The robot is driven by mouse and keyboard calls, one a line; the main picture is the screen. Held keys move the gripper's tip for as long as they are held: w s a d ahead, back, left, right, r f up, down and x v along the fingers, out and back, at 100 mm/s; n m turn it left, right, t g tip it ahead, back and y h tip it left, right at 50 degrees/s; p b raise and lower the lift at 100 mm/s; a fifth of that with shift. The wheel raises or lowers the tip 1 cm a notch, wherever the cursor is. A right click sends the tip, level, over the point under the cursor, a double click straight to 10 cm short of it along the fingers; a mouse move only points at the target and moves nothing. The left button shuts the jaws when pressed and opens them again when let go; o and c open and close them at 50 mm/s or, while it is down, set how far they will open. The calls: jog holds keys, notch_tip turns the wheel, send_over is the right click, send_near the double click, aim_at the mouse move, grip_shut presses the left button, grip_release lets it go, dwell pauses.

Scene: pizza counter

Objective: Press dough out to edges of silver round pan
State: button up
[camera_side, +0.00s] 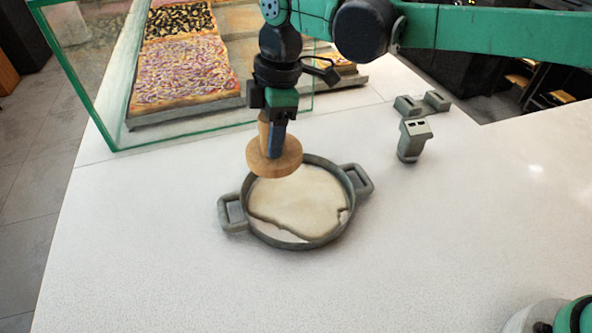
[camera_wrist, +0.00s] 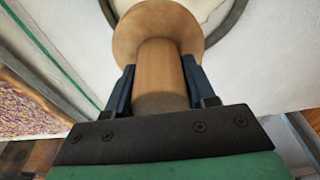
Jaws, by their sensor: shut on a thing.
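The silver round pan (camera_side: 336,234) with two side handles sits on the white counter in the side view. Its rim also shows at the top of the wrist view (camera_wrist: 237,22). Pale dough (camera_side: 298,203) lies in the pan with an uneven near edge; bare pan floor shows along the front. My gripper (camera_side: 275,140) is shut on the handle of a wooden press (camera_side: 274,163) with a round flat disc. The disc hangs over the pan's far left part; I cannot tell whether it touches the dough. In the wrist view the press (camera_wrist: 158,75) stands between my gripper's blue fingers (camera_wrist: 158,88).
A glass case (camera_side: 88,95) with rectangular pizzas (camera_side: 185,72) on trays stands behind and left of the pan. Grey holder-like pieces (camera_side: 412,140) stand on the counter to the right. The counter (camera_side: 450,240) in front and right of the pan is clear.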

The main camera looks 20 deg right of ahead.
grip_shut()
jog(key=s, duration=0.5)
jog(key=shift+s+f, duration=0.15)
jog(key=shift+f, duration=1.25)
jog(key=shift+s+f, duration=0.1)
jog(key=shift+f, duration=1.3)
jog(key=shift+f, duration=0.1)
jog(key=shift+f, duration=0.65)
jog(key=shift+f, duration=0.2)
notch_tip(320, 180, up, 8)
jog(key=shift+f, duration=0.2)
